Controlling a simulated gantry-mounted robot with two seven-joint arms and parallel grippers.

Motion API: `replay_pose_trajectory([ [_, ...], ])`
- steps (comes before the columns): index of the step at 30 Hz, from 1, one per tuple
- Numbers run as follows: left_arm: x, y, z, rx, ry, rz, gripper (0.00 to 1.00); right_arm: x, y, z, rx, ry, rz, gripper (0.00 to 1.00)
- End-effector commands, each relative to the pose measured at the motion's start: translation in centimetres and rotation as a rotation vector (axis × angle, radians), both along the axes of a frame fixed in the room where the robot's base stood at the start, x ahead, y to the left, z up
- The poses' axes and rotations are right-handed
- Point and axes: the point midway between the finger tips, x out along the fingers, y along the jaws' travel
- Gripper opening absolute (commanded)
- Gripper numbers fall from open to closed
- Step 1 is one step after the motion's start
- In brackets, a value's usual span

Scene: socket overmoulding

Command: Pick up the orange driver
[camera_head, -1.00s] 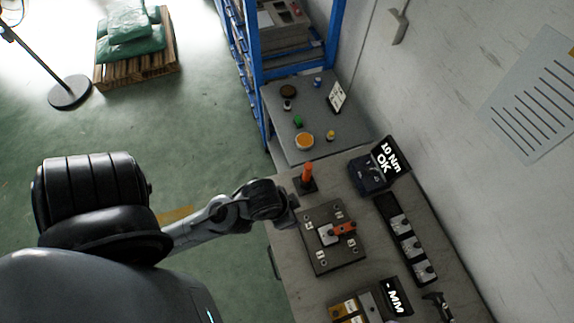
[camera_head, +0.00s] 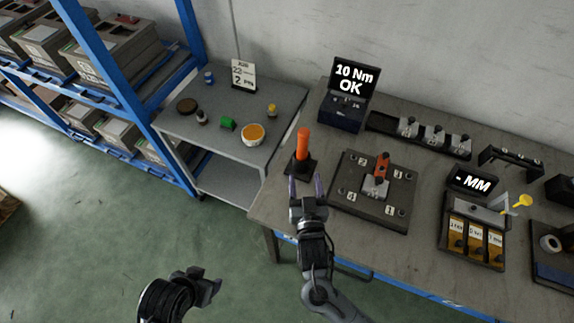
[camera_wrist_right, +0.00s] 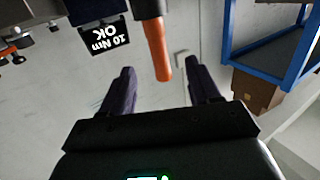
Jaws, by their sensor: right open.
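The orange driver (camera_head: 302,144) stands upright in a dark holder (camera_head: 311,168) near the workbench's left end. My right gripper (camera_head: 306,184) is open and empty, its two fingers pointing at the holder from the front side. In the right wrist view the orange handle (camera_wrist_right: 158,50) shows in the gap between the spread fingers (camera_wrist_right: 158,80), nearer the left-right middle than either finger. It does not appear gripped. My left gripper (camera_head: 205,286) is low over the floor, away from the bench; its jaw state is unclear.
A fixture plate (camera_head: 345,202) with an orange-and-metal part sits right of the holder. The torque display (camera_head: 349,90) reading "10 Nm OK" stands behind. A grey side table (camera_head: 240,92) with small items is at left, by the blue rack (camera_head: 182,100). Bins (camera_head: 474,242) are at right.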

Motion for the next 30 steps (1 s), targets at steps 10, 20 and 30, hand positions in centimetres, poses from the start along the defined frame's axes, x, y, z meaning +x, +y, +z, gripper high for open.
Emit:
replay_pose_trajectory([
  [10, 0.1, -0.4, -2.1, -0.011, -0.004, 0.003, 0.63, 3.9, 0.2, 0.5, -0.002, -0.048, -0.001, 0.61],
  [20, 0.1, 0.0, -2.5, 0.000, -0.004, -0.002, 0.63, 7.0, 0.7, 0.5, -0.001, -0.045, -0.001, 0.61],
  [30, 0.0, 0.1, -3.4, 0.005, -0.002, -0.005, 0.63, 10.3, 1.4, 0.4, -0.003, -0.047, -0.001, 0.61],
])
